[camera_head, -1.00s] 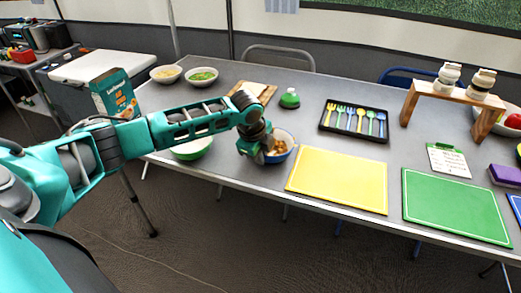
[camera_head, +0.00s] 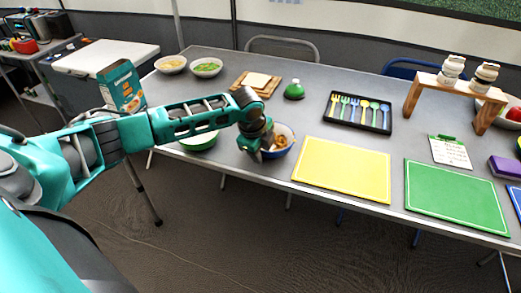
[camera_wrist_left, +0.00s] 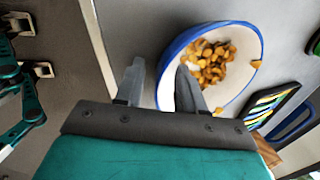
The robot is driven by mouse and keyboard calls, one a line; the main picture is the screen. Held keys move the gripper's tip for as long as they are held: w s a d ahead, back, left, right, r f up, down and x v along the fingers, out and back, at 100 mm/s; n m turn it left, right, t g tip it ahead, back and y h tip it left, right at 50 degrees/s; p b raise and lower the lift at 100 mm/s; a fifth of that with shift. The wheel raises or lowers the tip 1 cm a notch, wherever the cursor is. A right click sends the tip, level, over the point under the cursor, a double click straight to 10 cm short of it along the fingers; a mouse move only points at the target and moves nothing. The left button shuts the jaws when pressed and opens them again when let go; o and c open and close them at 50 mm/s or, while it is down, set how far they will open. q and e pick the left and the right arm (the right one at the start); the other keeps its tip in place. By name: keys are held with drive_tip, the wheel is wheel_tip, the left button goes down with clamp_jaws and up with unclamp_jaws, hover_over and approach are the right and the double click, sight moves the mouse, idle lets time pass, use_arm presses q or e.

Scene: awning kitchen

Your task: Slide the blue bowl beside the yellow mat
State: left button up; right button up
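The blue bowl (camera_head: 287,131), white inside with a blue rim and orange-brown pieces in it, stands near the table's front edge, left of the yellow mat (camera_head: 343,169). A small gap separates bowl and mat. My left gripper (camera_head: 260,153) is at the bowl's left side. In the left wrist view, its fingers (camera_wrist_left: 160,75) are apart, with the bowl's rim (camera_wrist_left: 163,75) passing between them. One finger is over the inside of the bowl (camera_wrist_left: 238,84), the other outside it. I see a gap between the outer finger and the rim. My right gripper is not in view.
A green bowl (camera_head: 199,141) stands left of the blue bowl, partly behind my arm. A green mat (camera_head: 455,195) lies right of the yellow one. A cutlery tray (camera_head: 376,129), a green-capped bottle (camera_head: 294,90) and a board with bread (camera_head: 267,90) lie behind.

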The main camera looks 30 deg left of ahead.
use_arm(q)
drive_tip(key=p+v, duration=0.1)
drive_tip(key=v, duration=0.3)
drive_tip(key=shift+r, duration=0.3)
drive_tip(key=p+v, duration=0.2)
drive_tip(key=v, duration=0.6)
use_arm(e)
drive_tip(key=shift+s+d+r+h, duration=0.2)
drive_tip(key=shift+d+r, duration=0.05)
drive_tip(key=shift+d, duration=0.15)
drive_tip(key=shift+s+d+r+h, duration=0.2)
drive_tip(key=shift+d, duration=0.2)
use_arm(q)
drive_tip(key=shift+s+r, duration=0.1)
drive_tip(key=shift+r, duration=0.05)
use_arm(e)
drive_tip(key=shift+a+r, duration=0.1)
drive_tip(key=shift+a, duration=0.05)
